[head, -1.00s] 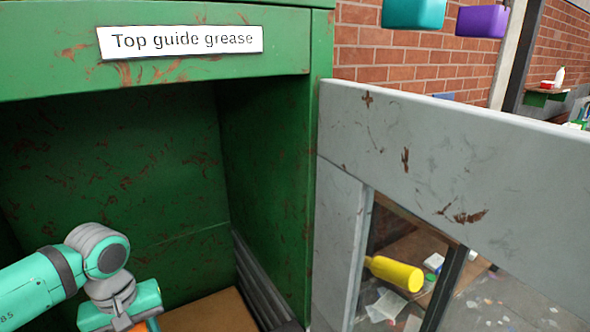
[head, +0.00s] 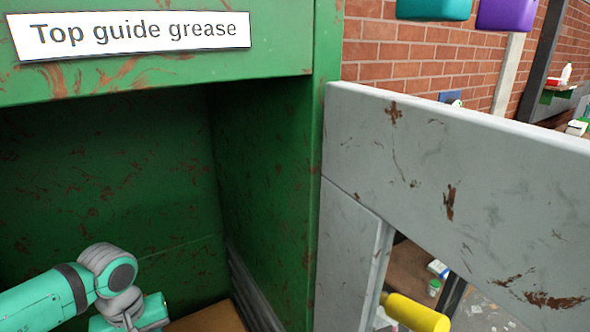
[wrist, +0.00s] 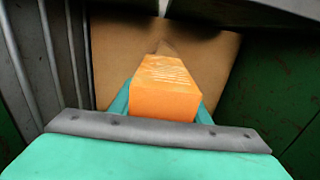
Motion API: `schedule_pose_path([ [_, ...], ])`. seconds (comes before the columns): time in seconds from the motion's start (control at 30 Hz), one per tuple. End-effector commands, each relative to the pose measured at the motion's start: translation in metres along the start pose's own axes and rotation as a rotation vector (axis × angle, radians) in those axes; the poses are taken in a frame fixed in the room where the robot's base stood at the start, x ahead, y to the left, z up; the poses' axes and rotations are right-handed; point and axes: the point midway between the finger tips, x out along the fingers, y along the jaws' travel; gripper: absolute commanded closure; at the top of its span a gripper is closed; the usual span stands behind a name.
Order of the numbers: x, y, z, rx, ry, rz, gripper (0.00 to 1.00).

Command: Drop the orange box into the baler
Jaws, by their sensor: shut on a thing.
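The orange box (wrist: 166,88) shows in the wrist view, held between the fingers of my gripper (wrist: 163,95). My gripper is shut on it. In the head view my arm reaches into the open front of the green baler (head: 265,170), and the box is hidden there below the picture's edge. A brown cardboard-like surface (wrist: 115,55) lies beyond the box in the wrist view; it also shows at the bottom of the baler in the head view (head: 208,318). The gap between box and surface is hard to tell.
A grey scuffed door (head: 450,165) with a window stands open at the right of the baler. A yellow cylinder (head: 415,313) shows at its window. A label reading "Top guide grease" (head: 130,36) is on the baler's top beam. Ribbed walls (wrist: 45,60) flank the chamber.

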Motion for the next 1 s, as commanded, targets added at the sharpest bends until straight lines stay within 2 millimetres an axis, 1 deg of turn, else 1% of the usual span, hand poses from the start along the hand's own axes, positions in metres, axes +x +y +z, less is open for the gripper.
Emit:
schedule_pose_path([
  [0.13,0.008,0.000,0.000,0.000,0.000,-0.001,0.78],
  [0.47,0.010,0.001,0.000,0.001,0.000,0.000,0.78],
  [0.5,0.010,0.001,0.000,0.001,0.000,0.000,0.48],
  [0.53,0.010,0.001,0.000,0.001,0.000,0.000,0.41],
  [0.57,0.010,0.001,0.000,0.001,0.000,0.000,0.36],
  [0.87,0.009,0.001,0.000,0.001,0.000,0.000,0.36],
  [1.0,-0.001,0.001,0.000,0.001,0.002,0.000,0.36],
])
